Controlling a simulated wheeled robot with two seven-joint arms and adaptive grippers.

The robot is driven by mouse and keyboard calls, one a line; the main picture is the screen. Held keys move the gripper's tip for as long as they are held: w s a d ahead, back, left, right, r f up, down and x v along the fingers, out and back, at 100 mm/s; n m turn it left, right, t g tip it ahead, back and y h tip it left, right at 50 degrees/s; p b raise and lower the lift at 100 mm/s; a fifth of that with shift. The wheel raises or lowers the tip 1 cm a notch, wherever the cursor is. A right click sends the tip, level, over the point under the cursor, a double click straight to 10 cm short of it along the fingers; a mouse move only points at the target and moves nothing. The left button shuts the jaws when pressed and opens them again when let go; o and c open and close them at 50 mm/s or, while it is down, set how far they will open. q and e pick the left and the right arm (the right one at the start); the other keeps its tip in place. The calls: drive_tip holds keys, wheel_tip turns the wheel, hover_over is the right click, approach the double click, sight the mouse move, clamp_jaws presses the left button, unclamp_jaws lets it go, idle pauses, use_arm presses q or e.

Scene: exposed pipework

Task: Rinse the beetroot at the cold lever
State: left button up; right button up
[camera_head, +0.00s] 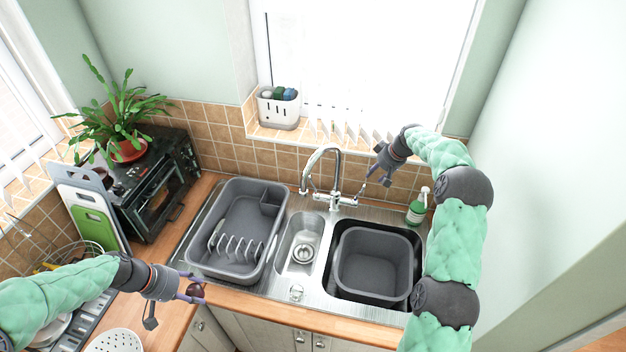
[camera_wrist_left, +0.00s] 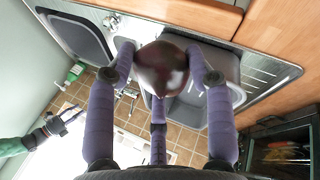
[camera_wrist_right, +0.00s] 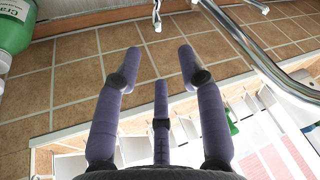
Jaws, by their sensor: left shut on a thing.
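The dark red beetroot (camera_head: 195,290) is held in my left gripper (camera_head: 193,288), over the wooden counter left of the sink's front edge. In the left wrist view the beetroot (camera_wrist_left: 162,68) sits between the fingers. The chrome mixer tap (camera_head: 335,190) stands behind the sink, with a lever on each side; its spout (camera_wrist_right: 270,65) shows in the right wrist view. The right-hand lever (camera_head: 361,193) is close to my right gripper (camera_head: 378,176). My right gripper is open and empty; a lever (camera_wrist_right: 157,14) shows beyond its fingers. No hot or cold mark is readable.
A grey dish rack (camera_head: 237,235) covers the left drainer. The small basin (camera_head: 301,243) is empty, and a grey washing-up bowl (camera_head: 372,266) sits in the main basin. A green soap bottle (camera_head: 417,207) stands behind it on the right. A cactus and black toaster oven (camera_head: 150,185) stand at left.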

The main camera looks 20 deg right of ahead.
sight(363, 190)
use_arm(q)
drive_tip(key=shift+s+r, duration=0.2)
drive_tip(key=shift+r+p, duration=0.6)
drive_tip(key=shift+p, duration=0.1)
use_arm(e)
drive_tip(key=x, duration=1.1)
drive_tip(key=shift+s+f, duration=0.1)
drive_tip(key=shift+f, duration=0.15)
use_arm(q)
drive_tip(key=shift+d, duration=0.15)
use_arm(e)
clamp_jaws()
